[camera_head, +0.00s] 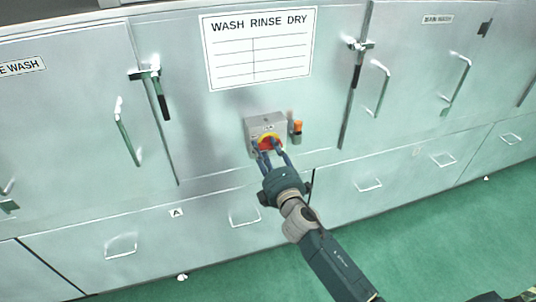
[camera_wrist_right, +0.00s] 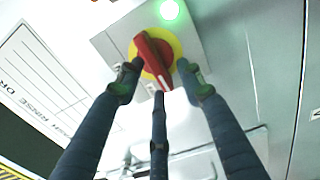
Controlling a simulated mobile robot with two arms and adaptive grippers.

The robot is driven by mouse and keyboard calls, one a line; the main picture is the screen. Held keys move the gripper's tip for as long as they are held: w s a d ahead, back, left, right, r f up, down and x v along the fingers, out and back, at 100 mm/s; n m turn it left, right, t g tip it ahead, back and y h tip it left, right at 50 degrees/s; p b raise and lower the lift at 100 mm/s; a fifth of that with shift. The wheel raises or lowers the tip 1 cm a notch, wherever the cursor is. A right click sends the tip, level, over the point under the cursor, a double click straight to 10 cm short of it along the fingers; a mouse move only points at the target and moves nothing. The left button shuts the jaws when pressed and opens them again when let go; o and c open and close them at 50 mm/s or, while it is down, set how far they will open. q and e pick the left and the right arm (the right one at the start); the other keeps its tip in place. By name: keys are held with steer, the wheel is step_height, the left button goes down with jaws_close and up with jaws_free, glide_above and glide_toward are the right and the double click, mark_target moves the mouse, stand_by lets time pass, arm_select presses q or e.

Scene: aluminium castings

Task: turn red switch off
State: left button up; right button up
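The red switch (camera_wrist_right: 153,60) is a rotary knob on a round yellow plate (camera_wrist_right: 177,46), on the face of a grey box (camera_wrist_right: 194,23). In the head view the box (camera_head: 263,124) is fixed to the cabinet front, with the red switch (camera_head: 267,141) low on its face. The knob sits slightly tilted in the wrist view. My right gripper (camera_head: 268,153) is in front of it, with fingers spread on either side of the knob. One fingertip is close against the knob's left side; a small gap shows on the right. My left gripper is not in view.
A green lamp (camera_wrist_right: 169,10) glows on the box. An orange-topped item (camera_head: 297,127) is just right of the box. A WASH RINSE DRY sign (camera_head: 258,46) is above. Cabinet handles (camera_head: 126,131) stick out at both sides. The green floor (camera_head: 440,235) is clear.

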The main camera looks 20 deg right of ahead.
steer(key=s, duration=1.2)
steer(key=shift+d, duration=0.2)
steer(key=s+d+f+m+g, duration=0.1)
steer(key=s+f+m+g, duration=0.15)
steer(key=f, duration=0.95)
steer(key=s+f+m+g, duration=0.2)
steer(key=f+g, duration=0.1)
steer(key=f, duration=0.9)
steer(key=s+d+f+m+g, duration=0.3)
steer(key=s+f+m+g, duration=0.4)
steer(key=s+f, duration=1.8)
step_height(320, 180, down, 3)
steer(key=shift+s+r+h, duration=0.15)
steer(key=shift+s+h, duration=0.05)
steer(key=shift+h, duration=0.1)
steer(key=s+f+m+g, duration=0.1)
steer(key=s+f, duration=0.1)
steer(key=s, duration=0.4)
steer(key=s+d+f+m+g, duration=0.1)
steer(key=s+f+m+g, duration=0.1)
steer(key=s, duration=0.4)
steer(key=s+f+m+g, duration=0.1)
steer(key=s+f, duration=0.1)
steer(key=s, duration=0.4)
steer(key=shift+s+d+f+m+g, duration=0.15)
steer(key=shift+s+f+m+g, duration=0.1)
steer(key=shift+s+m, duration=0.1)
steer(key=shift+c, duration=0.3)
